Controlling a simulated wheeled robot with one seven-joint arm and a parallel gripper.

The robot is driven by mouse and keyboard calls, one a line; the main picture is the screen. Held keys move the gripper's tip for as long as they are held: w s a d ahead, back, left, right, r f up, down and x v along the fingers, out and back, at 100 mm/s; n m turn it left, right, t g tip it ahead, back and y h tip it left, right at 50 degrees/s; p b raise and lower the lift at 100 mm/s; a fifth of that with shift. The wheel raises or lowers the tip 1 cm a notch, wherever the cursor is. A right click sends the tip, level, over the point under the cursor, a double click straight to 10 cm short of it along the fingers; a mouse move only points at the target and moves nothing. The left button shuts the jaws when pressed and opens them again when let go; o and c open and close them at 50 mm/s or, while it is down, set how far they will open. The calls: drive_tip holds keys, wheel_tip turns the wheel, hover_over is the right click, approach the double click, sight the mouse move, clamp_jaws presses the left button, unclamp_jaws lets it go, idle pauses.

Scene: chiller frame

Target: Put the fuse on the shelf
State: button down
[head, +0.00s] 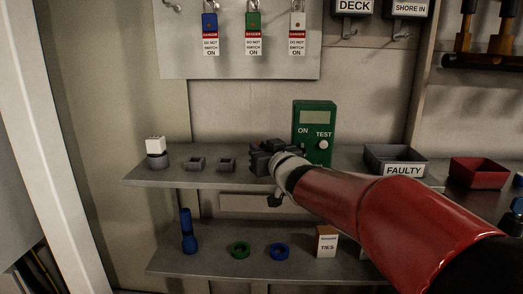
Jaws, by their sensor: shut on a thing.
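My gripper (262,160) is at the end of my red arm, over the upper grey shelf (178,178), in front of the green tester. It is dark and small in this view, with its jaws shut. What it holds is mostly hidden by the gripper and wrist, so I cannot make out the fuse clearly.
The green tester (314,120) stands behind my gripper. A grey bin marked FAULTY (378,158) and a red bin (476,172) are at right. The lower shelf (205,262) holds a blue torch (188,230), tape rings (239,250) and a ties box (326,241). Tagged padlocks (253,22) hang above.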

drive_tip(key=shift+f, duration=0.1)
drive_tip(key=c, duration=1.3)
unclamp_jaws()
drive_tip(key=shift+s, duration=0.1)
drive_tip(key=v, duration=1.2)
drive_tip(key=s+d+f+m+g+h, duration=0.45)
drive_tip(key=s+d+f+h, duration=0.45)
drive_tip(key=d, duration=0.3)
drive_tip(key=s+f+g+y, duration=0.1)
drive_tip(key=s+f+g, duration=0.5)
drive_tip(key=s, duration=0.9)
wheel_tip(320, 180, down, 3)
drive_tip(key=shift+s+a+f, duration=0.1)
drive_tip(key=shift+s+a, duration=0.05)
drive_tip(key=shift+s, duration=0.05)
